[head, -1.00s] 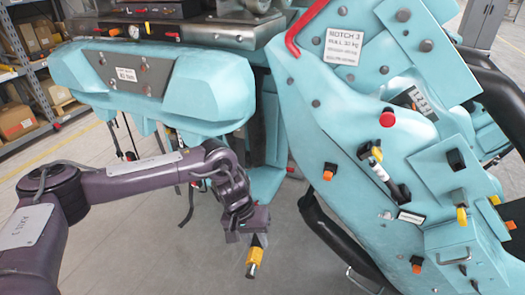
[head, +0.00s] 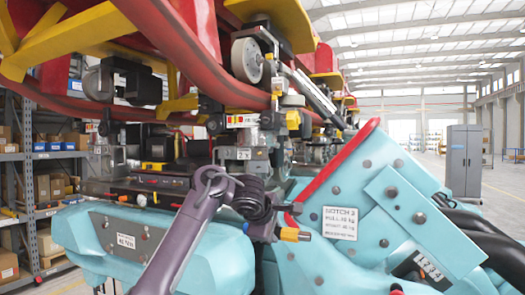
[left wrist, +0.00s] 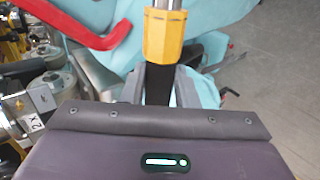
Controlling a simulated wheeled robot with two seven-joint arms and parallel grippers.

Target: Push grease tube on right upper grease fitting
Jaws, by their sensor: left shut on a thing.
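My left gripper (head: 279,221) is raised in front of the teal machine. It is shut on the grease tube (head: 295,235), a short piece with a yellow-orange body and a dark end. The tube points to the right in the head view. In the left wrist view my left gripper (left wrist: 160,86) holds the dark part of the tube (left wrist: 163,38), and its yellow collar and silver end extend away. The wheel assembly (head: 250,60) of the coaster train hangs above the gripper. I cannot clearly pick out the right upper grease fitting. My right gripper is not in view.
A red curved handle (head: 325,170) edges the teal machine panel (head: 385,200) just right of the tube. Red train rails (head: 200,75) and yellow beams (head: 75,40) hang overhead. Shelves with boxes (head: 45,185) stand left; a grey cabinet (head: 463,160) stands back right.

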